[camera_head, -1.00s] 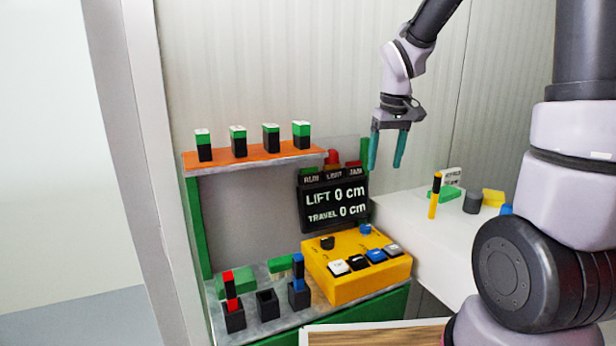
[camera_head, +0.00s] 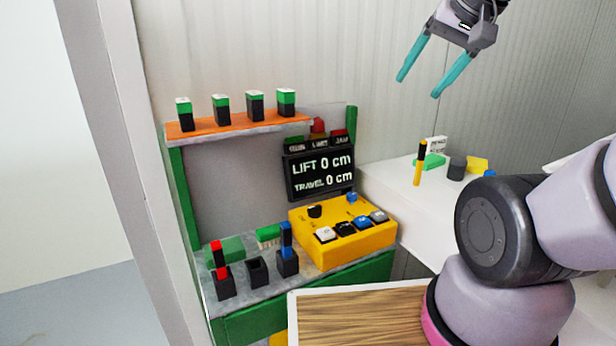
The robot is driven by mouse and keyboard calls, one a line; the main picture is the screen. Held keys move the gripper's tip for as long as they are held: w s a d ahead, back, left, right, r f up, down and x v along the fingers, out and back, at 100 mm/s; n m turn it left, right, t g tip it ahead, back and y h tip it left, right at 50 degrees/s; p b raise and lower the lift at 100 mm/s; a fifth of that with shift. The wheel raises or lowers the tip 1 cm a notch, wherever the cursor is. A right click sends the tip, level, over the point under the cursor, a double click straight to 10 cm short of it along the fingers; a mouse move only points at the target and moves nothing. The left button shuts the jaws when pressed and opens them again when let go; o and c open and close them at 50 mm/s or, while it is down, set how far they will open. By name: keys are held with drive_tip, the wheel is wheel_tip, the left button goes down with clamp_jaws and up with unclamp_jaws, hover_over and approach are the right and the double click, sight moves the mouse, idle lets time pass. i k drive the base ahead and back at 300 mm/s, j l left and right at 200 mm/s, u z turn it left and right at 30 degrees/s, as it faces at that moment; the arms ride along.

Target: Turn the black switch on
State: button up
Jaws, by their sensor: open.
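A yellow control box (camera_head: 350,246) sits on the bench at the lower middle. On its top is a black knob-like switch (camera_head: 315,211) at the back left and a blue one (camera_head: 351,197) at the back right. A front row holds a white button (camera_head: 325,234), a black button (camera_head: 345,228), a blue button (camera_head: 362,222) and a grey one (camera_head: 378,216). I cannot tell which position the black switch is in. My gripper (camera_head: 419,87) is open and empty, with two teal fingers, high above and to the right of the box, touching nothing.
A black display (camera_head: 320,172) reads LIFT 0 cm and TRAVEL 0 cm. An orange shelf (camera_head: 240,131) carries several green-and-black blocks. Black holders (camera_head: 258,270) with red and blue pieces stand left of the box. A white table (camera_head: 390,188) with small items lies right.

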sight(313, 212)
drive_tip(key=k+j+u, duration=0.15)
drive_tip(key=u, duration=0.2)
drive_tip(key=k+j+u, duration=0.35)
drive_tip(key=l, duration=0.1)
